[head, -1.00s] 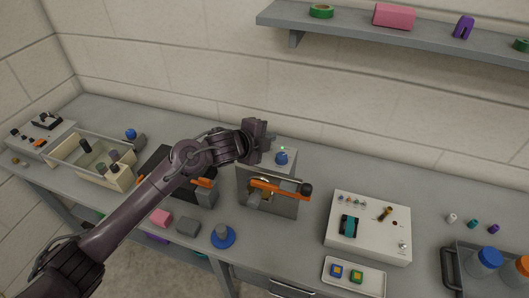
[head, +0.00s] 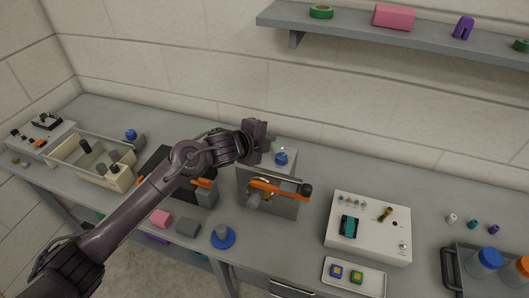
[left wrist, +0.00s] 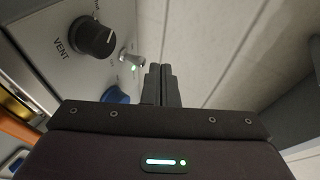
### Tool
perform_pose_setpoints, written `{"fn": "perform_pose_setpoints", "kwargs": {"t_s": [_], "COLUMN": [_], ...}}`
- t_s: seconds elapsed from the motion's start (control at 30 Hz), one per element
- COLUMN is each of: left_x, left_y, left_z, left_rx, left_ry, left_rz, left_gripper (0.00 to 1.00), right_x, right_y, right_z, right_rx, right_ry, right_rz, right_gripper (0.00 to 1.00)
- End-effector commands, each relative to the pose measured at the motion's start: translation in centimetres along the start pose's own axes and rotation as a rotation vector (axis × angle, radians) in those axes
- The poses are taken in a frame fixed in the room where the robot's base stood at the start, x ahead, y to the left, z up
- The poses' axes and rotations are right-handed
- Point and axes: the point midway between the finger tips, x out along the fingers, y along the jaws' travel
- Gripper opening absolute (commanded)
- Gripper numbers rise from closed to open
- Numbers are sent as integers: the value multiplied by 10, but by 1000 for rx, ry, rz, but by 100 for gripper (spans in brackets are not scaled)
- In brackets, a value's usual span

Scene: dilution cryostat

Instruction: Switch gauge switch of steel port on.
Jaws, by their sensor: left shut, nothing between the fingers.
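The steel port (head: 283,206) is a grey box with an upright front plate on the bench, below my left gripper (head: 262,133). An orange-handled lever crosses its front. On its top panel, the left wrist view shows a small metal toggle switch (left wrist: 127,60) with a green light beside it. A black knob (left wrist: 92,37) marked VENT and a blue knob (left wrist: 115,95) sit on either side of the switch. My left gripper's fingers (left wrist: 161,84) are shut and empty, just right of the switch in that view; I cannot tell if they touch it. My right gripper is out of view.
A white instrument box (head: 370,240) with small switches stands to the right, with a white tray (head: 350,284) in front. A beige bin (head: 62,156) is at the left. A blue-based round part (head: 223,237) lies near the bench front. A shelf (head: 400,36) hangs above.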

Motion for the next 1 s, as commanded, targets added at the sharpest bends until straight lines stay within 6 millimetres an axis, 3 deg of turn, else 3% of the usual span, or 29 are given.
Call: {"fn": "perform_pose_setpoints", "kwargs": {"t_s": [1.0], "left_x": [-10], "left_y": [-19], "left_z": [-2], "left_rx": [1], "left_ry": [0], "left_rz": [0], "left_gripper": [0], "right_x": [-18], "right_y": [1], "right_z": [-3], "right_rx": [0], "right_ry": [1], "right_rz": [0], "right_gripper": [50]}}
